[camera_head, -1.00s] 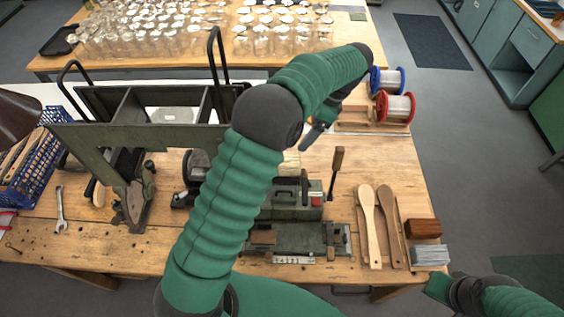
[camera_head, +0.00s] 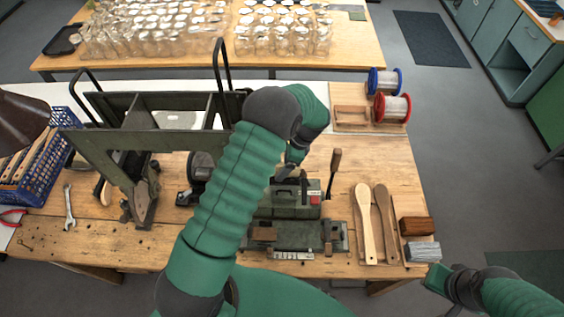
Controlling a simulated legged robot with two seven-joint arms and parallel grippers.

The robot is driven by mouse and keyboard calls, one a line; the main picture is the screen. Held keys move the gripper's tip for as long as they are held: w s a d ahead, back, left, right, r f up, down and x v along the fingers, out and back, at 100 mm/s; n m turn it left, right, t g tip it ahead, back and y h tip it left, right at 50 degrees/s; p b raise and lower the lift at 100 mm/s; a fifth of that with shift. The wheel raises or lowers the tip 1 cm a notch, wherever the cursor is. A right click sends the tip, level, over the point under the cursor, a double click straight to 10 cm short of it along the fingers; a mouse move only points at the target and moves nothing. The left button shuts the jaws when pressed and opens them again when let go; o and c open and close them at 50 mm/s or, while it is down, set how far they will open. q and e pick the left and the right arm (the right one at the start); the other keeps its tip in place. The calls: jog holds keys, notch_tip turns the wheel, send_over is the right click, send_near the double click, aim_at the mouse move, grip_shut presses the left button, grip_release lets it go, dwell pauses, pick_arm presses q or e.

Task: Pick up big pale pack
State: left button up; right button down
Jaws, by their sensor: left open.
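A pale grey, streaked block-like pack (camera_head: 422,251) lies at the front right corner of the workbench, just in front of a dark brown block (camera_head: 416,227). It is the thing that best fits the big pale pack. My left gripper (camera_head: 286,170) hangs over the middle of the bench, above the back of the green machine and well to the left of the pack. It is open, and its fingers are small and partly hidden by my own wrist. Part of my right arm shows at the lower right, close to the pack.
A green machine (camera_head: 292,236) with an upright wooden handle stands mid-bench. Wooden paddles (camera_head: 364,222) lie between it and the blocks. Wire spools (camera_head: 392,108) stand at the back right. A dark metal frame (camera_head: 135,145) and a blue basket (camera_head: 52,175) fill the left.

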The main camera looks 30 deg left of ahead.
pick_arm(q)
jog(key=shift+f, duration=0.25)
dwell(0.5)
jog(key=c, duration=1.6)
jog(key=shift+c, duration=0.2)
